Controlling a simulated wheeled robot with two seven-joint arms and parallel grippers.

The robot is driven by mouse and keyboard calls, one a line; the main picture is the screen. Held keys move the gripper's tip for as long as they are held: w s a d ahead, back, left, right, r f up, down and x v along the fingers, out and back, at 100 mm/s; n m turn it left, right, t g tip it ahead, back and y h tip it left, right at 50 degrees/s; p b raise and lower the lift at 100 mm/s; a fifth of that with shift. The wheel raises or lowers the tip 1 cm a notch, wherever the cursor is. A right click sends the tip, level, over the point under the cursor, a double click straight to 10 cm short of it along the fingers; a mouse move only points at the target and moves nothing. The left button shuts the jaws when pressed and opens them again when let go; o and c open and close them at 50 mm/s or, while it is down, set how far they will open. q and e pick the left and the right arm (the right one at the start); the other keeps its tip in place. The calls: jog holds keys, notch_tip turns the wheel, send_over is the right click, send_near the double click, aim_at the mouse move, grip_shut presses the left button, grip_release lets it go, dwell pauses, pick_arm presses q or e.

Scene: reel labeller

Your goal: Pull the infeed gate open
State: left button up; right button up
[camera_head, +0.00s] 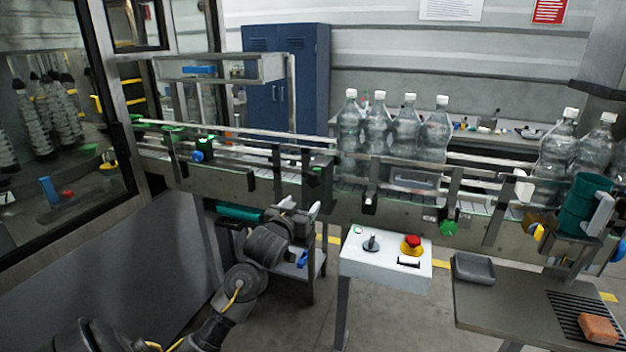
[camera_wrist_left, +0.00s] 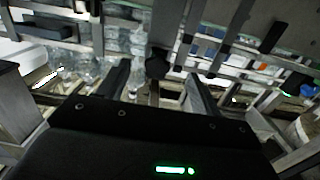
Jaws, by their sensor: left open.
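The conveyor (camera_head: 225,178) runs across the head view, with clear bottles (camera_head: 407,127) standing in a row behind its rails. I cannot tell for certain which bracket or rail section is the infeed gate. My left gripper (camera_head: 300,208) is in front of and below the conveyor's front side, fingers pointing up. In the left wrist view its two dark fingers (camera_wrist_left: 160,88) are spread apart with nothing held. A dark round knob (camera_wrist_left: 157,65) shows between and beyond the fingertips, apart from them as far as I can see. My right gripper is not in view.
A white control box (camera_head: 386,262) with a red button stands right of my left gripper. A table (camera_head: 490,310) with a grey tray (camera_head: 473,268) is at the lower right. A glazed frame (camera_head: 60,120) stands at left. More bottles (camera_head: 558,145) stand at right.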

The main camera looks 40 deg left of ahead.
aim_at(312, 182)
pick_arm(q)
jog(key=w+a+r+p, duration=0.1)
jog(key=w, duration=0.2)
jog(key=w+a+r+p, duration=0.1)
jog(key=w, duration=0.2)
jog(key=w+a+p, duration=0.1)
jog(key=w, duration=0.2)
jog(key=shift+w+a+r, duration=0.25)
jog(key=shift+w+r, duration=0.05)
jog(key=shift+r, duration=0.1)
